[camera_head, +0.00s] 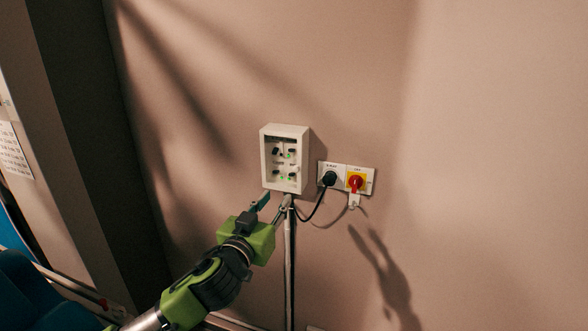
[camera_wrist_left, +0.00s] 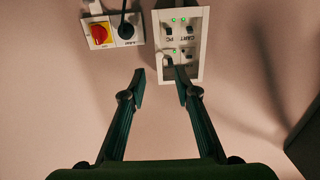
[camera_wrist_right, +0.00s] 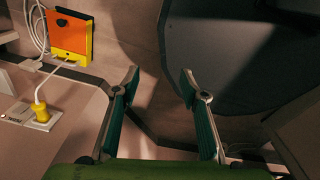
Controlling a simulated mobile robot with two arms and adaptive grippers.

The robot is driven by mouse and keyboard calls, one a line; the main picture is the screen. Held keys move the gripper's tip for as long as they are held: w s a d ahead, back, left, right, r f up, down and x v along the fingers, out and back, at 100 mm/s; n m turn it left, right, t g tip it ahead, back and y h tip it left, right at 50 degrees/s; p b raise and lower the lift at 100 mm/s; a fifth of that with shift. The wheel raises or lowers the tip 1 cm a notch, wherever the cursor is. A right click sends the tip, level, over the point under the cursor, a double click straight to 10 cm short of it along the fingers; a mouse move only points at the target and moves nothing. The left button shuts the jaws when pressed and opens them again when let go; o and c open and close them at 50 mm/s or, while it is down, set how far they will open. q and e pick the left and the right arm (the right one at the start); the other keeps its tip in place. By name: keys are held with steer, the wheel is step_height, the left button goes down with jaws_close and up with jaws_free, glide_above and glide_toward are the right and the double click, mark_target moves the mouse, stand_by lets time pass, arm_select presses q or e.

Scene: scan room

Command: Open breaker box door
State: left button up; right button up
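The white breaker box (camera_head: 264,160) is mounted on the wall in the middle of the head view. Dark switches and green lights show inside its frame. A small pale knob sits at its right edge. I cannot clearly make out a door panel. The box is upside down at the top of the left wrist view (camera_wrist_left: 200,70). My left gripper (camera_head: 275,204) is open and empty just below the box. In the left wrist view its fingertips (camera_wrist_left: 161,82) are apart, with the right one overlapping the box's lower part. My right gripper (camera_wrist_right: 160,80) is open and empty, away from the box.
A socket plate with a black plug (camera_head: 329,178) and a red-and-yellow rotary switch (camera_head: 356,183) are right of the box. A grey vertical conduit (camera_head: 290,265) runs down below it. The right wrist view shows an orange-and-yellow box (camera_wrist_right: 68,38) and a yellow plug (camera_wrist_right: 40,112).

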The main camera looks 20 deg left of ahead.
mark_target(295, 169)
arm_select(q)
steer(key=w+p, duration=0.1)
steer(key=w, duration=0.3)
steer(key=w+r+p, duration=0.1)
steer(key=w, duration=0.3)
steer(key=w+p, duration=0.1)
steer(key=w, duration=0.3)
steer(key=shift+w+d+r+p, duration=0.15)
steer(key=shift+w+d+p, duration=0.1)
steer(key=shift+p, duration=0.05)
steer(key=shift+w, duration=0.8)
arm_select(e)
steer(key=r, duration=0.2)
steer(key=w+r, duration=0.1)
steer(key=r, duration=0.1)
steer(key=shift+w+a, duration=0.1)
steer(key=shift+a, duration=0.2)
arm_select(q)
jaws_close()
arm_select(e)
steer(key=shift+d, duration=0.15)
